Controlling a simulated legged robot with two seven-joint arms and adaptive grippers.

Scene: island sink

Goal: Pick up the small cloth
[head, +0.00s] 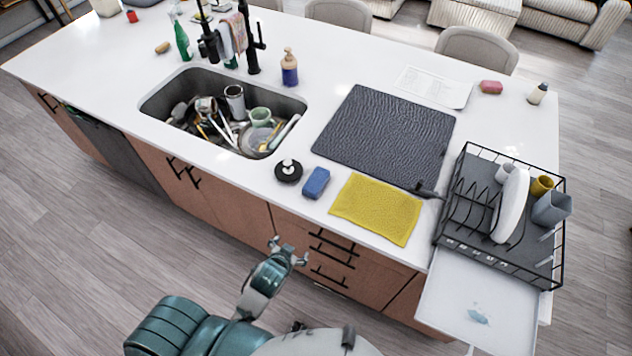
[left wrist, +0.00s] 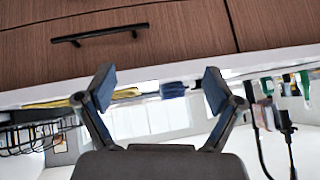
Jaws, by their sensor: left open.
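A yellow cloth (head: 376,209) lies flat on the white island counter, near its front edge. In the left wrist view, which looks turned over, it shows as a thin yellow strip (left wrist: 60,102) along the counter edge. My left gripper (head: 288,251) is open and empty in front of the drawers, below and left of the cloth and apart from it. In the left wrist view its two fingers (left wrist: 160,88) are spread wide with nothing between them. My right gripper is not visible.
A blue sponge (head: 316,183) and a black round scrubber (head: 288,171) sit left of the cloth. A dark mat (head: 385,136) lies behind it. A wire dish rack (head: 552,256) stands to the right, above a white tray (head: 449,308). A sink (head: 154,106) holds dishes.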

